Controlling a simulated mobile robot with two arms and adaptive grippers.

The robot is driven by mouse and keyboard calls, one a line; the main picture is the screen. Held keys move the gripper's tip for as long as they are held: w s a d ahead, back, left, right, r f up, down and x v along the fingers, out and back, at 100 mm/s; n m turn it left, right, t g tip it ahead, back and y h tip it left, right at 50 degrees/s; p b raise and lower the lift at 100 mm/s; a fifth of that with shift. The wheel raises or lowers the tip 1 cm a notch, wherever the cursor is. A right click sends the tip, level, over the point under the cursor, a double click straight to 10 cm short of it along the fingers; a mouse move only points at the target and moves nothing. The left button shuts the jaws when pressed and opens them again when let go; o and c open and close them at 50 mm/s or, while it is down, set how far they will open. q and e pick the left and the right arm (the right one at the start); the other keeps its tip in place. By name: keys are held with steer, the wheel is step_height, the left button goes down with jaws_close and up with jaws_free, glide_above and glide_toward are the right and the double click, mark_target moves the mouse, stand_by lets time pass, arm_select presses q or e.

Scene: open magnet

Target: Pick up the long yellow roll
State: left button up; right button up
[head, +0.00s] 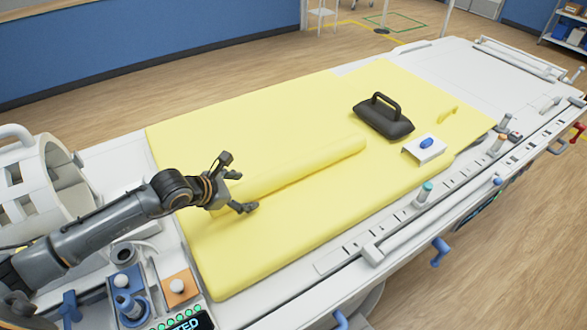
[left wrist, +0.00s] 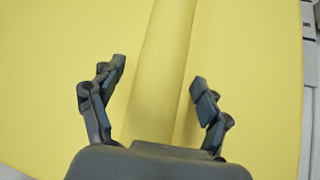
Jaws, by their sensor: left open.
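The long yellow roll (head: 300,168) lies lengthwise on a yellow mat (head: 270,262) of nearly the same colour. My left gripper (head: 236,190) is open at the near left end of the roll, with one finger on each side of it in the picture. In the left wrist view the roll (left wrist: 158,75) runs between the two spread fingers of my left gripper (left wrist: 160,85). I cannot tell whether the fingers touch the roll. Its near end is hidden by the gripper. My right gripper is not in view.
A black pad with a handle (head: 384,117) and a white block with a blue knob (head: 424,149) sit on the mat's far right. A white coil (head: 40,175) stands at the left. A rail with knobs (head: 400,240) runs along the table's right side.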

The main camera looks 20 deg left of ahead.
arm_select(q)
steer(key=c, duration=1.3)
